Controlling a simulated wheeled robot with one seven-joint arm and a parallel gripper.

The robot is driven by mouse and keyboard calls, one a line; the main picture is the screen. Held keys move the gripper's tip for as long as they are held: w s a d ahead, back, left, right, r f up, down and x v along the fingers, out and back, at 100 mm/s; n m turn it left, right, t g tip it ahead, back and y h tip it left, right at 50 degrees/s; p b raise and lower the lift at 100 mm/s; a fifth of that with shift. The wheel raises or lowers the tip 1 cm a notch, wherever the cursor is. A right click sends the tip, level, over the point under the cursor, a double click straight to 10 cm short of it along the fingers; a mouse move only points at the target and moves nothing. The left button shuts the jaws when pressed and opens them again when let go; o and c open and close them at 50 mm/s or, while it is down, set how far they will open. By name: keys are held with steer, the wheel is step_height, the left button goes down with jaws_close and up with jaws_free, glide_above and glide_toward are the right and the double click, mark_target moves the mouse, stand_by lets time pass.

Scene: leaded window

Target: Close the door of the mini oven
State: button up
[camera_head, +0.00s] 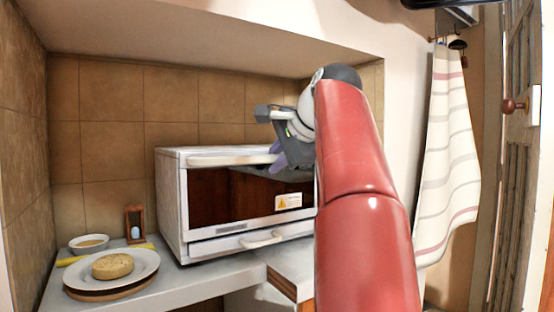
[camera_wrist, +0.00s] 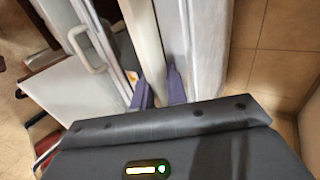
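The white mini oven (camera_head: 172,205) stands on the counter in the head view. Its dark glass door (camera_head: 230,190) is upright or nearly so, with a warning sticker low on the right; I cannot tell whether it is fully closed. The pale door handle (camera_head: 225,159) runs along the door's top. My gripper (camera_head: 276,155) is at the handle's right end, its fingers pointing down. In the wrist view, the purple fingers (camera_wrist: 160,92) sit close together on either side of the pale handle bar (camera_wrist: 142,30), seemingly holding it. My arm hides the oven's right side.
A plate (camera_head: 147,262) with a round bread-like item (camera_head: 112,266), a small bowl (camera_head: 89,243) and a wooden-framed timer (camera_head: 135,224) stand left of the oven. A lower handle (camera_head: 262,239) juts out below the door. A striped towel (camera_head: 448,150) hangs at right.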

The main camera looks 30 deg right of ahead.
steer(key=v, duration=0.7)
steer(key=shift+s+r, duration=0.25)
steer(key=shift+s, duration=0.05)
steer(key=s+a+f+n+g, duration=0.2)
steer(key=a+f+n, duration=0.3)
steer(key=f, duration=0.6)
steer(key=s+a+f+n+g, duration=0.15)
steer(key=a+f+n, duration=0.25)
steer(key=a+f, duration=0.55)
steer(key=s+a+f+n+g, duration=0.1)
steer(key=s+f+n, duration=0.3)
steer(key=f, duration=0.8)
steer(key=s+a+f+n+g, duration=0.1)
steer(key=s+a+f+n, duration=0.2)
steer(key=s+f, duration=0.5)
step_height(320, 180, down, 4)
steer(key=shift+a+n, duration=0.15)
steer(key=shift+n, duration=0.65)
